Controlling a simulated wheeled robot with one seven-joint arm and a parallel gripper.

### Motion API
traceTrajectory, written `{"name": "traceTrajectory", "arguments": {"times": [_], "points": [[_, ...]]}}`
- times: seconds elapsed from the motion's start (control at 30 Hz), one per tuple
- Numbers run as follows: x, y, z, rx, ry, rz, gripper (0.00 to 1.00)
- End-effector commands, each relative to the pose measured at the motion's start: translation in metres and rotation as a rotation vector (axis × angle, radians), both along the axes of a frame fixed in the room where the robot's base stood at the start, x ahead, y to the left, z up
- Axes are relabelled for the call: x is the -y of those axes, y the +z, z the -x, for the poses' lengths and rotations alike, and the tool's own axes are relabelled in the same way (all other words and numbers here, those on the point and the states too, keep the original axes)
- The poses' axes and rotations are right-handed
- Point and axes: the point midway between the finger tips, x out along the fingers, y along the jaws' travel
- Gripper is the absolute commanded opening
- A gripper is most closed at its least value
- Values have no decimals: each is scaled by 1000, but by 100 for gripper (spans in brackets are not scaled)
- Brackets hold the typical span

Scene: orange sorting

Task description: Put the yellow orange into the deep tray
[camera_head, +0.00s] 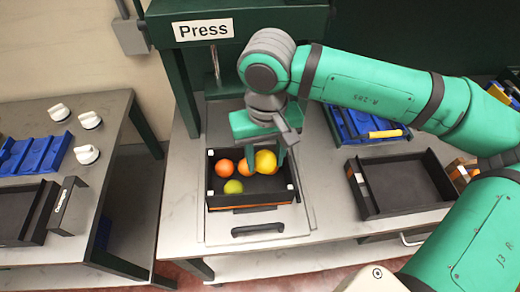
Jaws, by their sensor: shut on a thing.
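The yellow orange (264,162) is between the fingers of my gripper (267,155), which is shut on it. It shows over the right part of a black box (250,202) under the press. How far it is above the box floor I cannot tell. In the box lie two orange fruits, one at the left (224,167) and one beside the yellow orange (244,168), and a yellow-green fruit (233,187) nearer the front. An empty black tray (432,202) stands on the bench to the right. Which tray is the deep one is not plain from this view.
The green press (185,75) stands behind the box. Blue trays (355,122) with a yellow-handled tool (386,133) lie behind the empty tray. A left table (100,185) holds white knobs (88,120), blue bins (45,152) and another black tray (22,210).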

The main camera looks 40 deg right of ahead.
Motion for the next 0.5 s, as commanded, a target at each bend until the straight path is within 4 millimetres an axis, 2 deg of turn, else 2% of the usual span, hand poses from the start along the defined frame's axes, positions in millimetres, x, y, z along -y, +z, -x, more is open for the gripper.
{"name": "traceTrajectory", "arguments": {"times": [0.5], "points": [[-1,-52,0,-1,0,-3,19]]}}
